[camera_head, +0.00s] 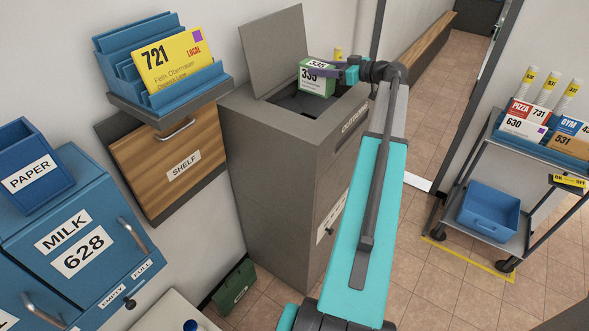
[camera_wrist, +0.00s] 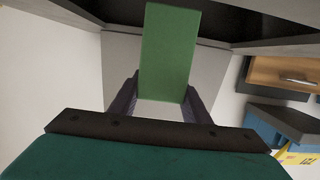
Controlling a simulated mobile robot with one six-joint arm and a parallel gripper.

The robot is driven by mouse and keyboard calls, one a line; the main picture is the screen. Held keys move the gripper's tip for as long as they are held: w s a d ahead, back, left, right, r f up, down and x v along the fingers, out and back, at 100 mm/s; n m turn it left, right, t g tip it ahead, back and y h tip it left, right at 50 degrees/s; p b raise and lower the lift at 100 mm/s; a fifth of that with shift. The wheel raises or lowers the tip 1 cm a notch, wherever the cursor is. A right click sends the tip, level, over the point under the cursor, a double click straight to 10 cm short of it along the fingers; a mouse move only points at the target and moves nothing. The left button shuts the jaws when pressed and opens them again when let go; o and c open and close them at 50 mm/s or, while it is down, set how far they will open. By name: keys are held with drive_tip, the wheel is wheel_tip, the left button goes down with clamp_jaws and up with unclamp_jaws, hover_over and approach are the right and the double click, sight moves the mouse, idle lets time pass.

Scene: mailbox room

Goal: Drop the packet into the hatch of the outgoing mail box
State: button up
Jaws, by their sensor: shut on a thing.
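The packet (camera_head: 317,82) is a green box with a white label reading 335. My gripper (camera_head: 340,76) is shut on it and holds it at the open hatch of the grey outgoing mail box (camera_head: 275,150). The lid (camera_head: 272,50) stands raised at the back left, and the dark opening (camera_head: 300,104) shows below the packet. In the wrist view the green packet (camera_wrist: 168,52) is between the fingers of my gripper (camera_wrist: 160,100). How far the packet's lower edge is from the opening is hard to tell.
Blue mailboxes (camera_head: 80,240) are at the lower left. A cart (camera_head: 500,210) with several packets stands right. Tiled floor is free between.

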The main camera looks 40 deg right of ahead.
drive_tip(key=shift+f, duration=1.65)
drive_tip(key=o, duration=1.3)
drive_tip(key=shift+s, duration=0.15)
wheel_tip(320, 180, up, 3)
drive_tip(key=b, duration=0.4)
hover_over(356, 103)
drive_tip(key=shift+d+f, duration=0.1)
drive_tip(key=shift+f, duration=0.05)
